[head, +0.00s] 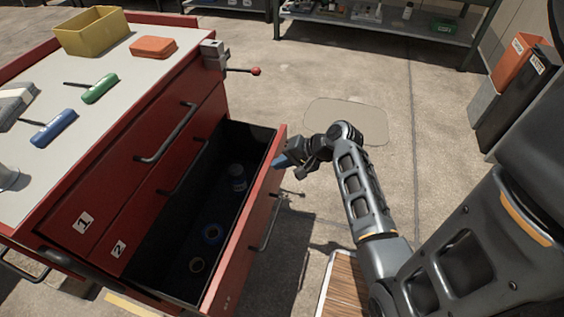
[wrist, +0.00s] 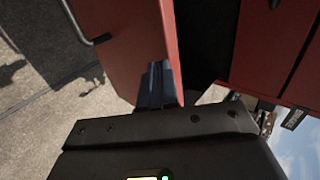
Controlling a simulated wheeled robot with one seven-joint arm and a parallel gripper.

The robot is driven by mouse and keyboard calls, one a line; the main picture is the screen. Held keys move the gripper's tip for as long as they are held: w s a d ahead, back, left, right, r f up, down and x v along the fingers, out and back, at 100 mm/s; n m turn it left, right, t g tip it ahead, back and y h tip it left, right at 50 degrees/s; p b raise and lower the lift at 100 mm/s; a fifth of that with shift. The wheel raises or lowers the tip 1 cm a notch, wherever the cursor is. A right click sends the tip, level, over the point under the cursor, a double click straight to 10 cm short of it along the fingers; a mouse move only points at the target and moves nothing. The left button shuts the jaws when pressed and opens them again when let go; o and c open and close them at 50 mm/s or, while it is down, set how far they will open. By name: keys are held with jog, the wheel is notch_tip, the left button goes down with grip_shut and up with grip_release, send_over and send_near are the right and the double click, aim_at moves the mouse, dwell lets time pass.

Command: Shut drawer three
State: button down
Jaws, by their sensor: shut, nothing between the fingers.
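The red tool cart (head: 215,95) has a top drawer marked 1 (head: 130,175) and one below marked 2 (head: 150,205), both closed. The drawer below them, drawer three (head: 255,215), stands pulled far out, its dark inside showing. It has a bar handle (head: 266,222) on its outer face. My gripper (head: 280,161) is shut and empty at the far end of that drawer's front panel, near its top edge. In the wrist view the shut fingers (wrist: 156,84) lie close against the red front panel (wrist: 120,45); contact is unclear.
On the cart top are a yellow bin (head: 92,33) and several tools. A vise with a red-knobbed lever (head: 256,71) juts from the cart's corner. Concrete floor lies open behind my arm.

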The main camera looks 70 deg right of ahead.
jog(key=w+p, duration=0.1)
jog(key=w, duration=1.6)
jog(key=shift+w+a+p, duration=0.25)
jog(key=shift+a+p, duration=0.05)
jog(key=shift+p, duration=0.05)
jog(key=shift+s, duration=0.1)
